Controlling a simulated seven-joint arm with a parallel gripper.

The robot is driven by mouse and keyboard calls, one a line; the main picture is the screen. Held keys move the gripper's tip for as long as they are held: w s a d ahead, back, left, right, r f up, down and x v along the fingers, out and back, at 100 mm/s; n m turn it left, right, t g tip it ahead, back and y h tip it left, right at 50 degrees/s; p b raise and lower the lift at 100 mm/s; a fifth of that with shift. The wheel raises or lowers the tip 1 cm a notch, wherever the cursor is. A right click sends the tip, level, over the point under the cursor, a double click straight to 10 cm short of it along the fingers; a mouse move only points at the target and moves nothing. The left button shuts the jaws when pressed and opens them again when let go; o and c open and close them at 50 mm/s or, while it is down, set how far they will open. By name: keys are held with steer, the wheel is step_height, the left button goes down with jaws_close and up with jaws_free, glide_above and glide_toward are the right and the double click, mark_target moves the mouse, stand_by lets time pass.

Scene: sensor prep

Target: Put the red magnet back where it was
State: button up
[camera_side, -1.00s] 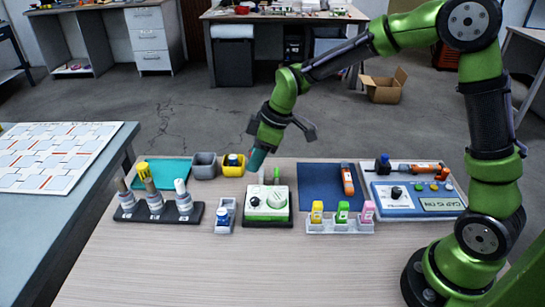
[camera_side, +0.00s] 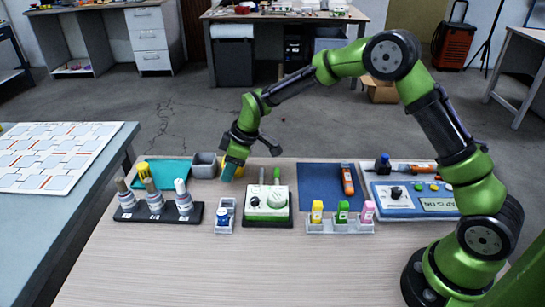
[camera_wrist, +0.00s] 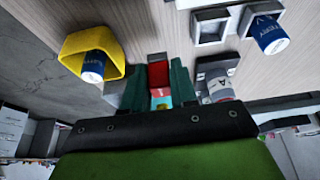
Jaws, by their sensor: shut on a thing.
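My gripper (camera_side: 231,172) is over the back left of the table in the side view, fingers pointing down, near the yellow holder and the grey box. In the wrist view its teal fingers (camera_wrist: 158,88) are shut on a small red block, the red magnet (camera_wrist: 158,70). The magnet is hidden by the fingers in the side view. A white and green device (camera_side: 266,204) with a black knob stands to the right of my gripper.
The yellow holder (camera_wrist: 112,42) contains a blue-capped vial. A bottle rack (camera_side: 132,215), a small tray (camera_side: 224,229) with a blue-capped vial and a teal mat (camera_side: 170,170) are nearby.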

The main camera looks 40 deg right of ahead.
steer(key=shift+f, duration=2.05)
steer(key=o, duration=0.8)
steer(key=shift+f, duration=0.1)
steer(key=shift+o, duration=0.2)
steer(key=s+d+r+m+t+h, duration=0.1)
steer(key=s+d+r+m, duration=0.2)
steer(key=s+r, duration=0.65)
steer(key=s+d+r+m+t, duration=0.1)
steer(key=s+d+r+m, duration=0.2)
steer(key=s+r, duration=0.7)
steer(key=s+d+r+m+t, duration=0.1)
steer(key=s+r+m, duration=0.1)
steer(key=s, duration=0.3)
steer(key=s+d+r+m+t, duration=0.1)
steer(key=s+r+m, duration=0.1)
steer(key=s+m, duration=0.3)
steer(key=shift+s+d+r, duration=0.15)
steer(key=shift+s+d, duration=0.25)
steer(key=shift+s, duration=0.15)
